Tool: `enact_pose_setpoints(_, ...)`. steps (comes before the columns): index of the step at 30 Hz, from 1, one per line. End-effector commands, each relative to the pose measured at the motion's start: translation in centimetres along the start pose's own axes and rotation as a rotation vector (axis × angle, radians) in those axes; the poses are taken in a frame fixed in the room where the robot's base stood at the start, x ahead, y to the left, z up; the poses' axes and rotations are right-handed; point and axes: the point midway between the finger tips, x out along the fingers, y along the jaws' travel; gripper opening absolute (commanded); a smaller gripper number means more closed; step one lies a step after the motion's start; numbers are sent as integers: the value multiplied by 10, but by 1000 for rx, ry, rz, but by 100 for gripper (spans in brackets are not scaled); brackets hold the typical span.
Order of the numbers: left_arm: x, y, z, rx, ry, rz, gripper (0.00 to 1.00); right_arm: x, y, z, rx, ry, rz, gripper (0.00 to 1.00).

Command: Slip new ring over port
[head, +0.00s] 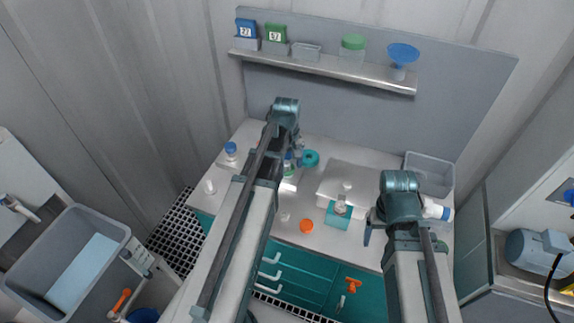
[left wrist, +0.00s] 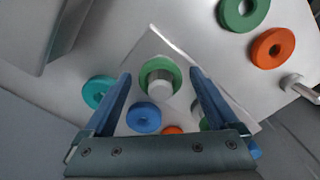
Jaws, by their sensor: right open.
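A green ring (left wrist: 161,70) appears around a pale upright cylinder (left wrist: 160,89) on a pale square plate (left wrist: 150,45) in the left wrist view. My left gripper (left wrist: 161,80) is open, with one blue finger on each side of that ring and gaps between. In the head view my left gripper (head: 291,160) is low over the bench, partly hidden by its own arm. A blue ring (left wrist: 143,118) lies near the fingers, and a teal ring (left wrist: 98,92) is left of them. My right gripper (head: 369,232) is open near the bench's front right, away from these rings.
Another green ring (left wrist: 243,12) and an orange ring (left wrist: 273,48) lie at upper right in the wrist view. A pale box (head: 350,181) stands right of my left gripper. A blue-capped bottle (head: 230,155) is at left; a grey bin (head: 430,171) is at back right.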

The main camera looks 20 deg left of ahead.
Motion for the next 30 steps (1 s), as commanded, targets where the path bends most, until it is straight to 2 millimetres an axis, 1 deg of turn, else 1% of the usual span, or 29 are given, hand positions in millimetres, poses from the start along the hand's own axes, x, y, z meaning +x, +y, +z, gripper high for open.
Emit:
enact_pose_setpoints(8,-1,0,0,0,1,0,100,0,0,0,0,0,0,79)
enact_pose_setpoints(14,-8,0,0,0,1,0,100,-8,1,0,0,0,0,79)
enact_pose_setpoints(20,-28,0,0,0,1,0,100,-28,3,2,0,0,0,79)
enact_pose_setpoints(30,-80,0,0,0,1,0,100,-79,8,5,-1,0,0,79)
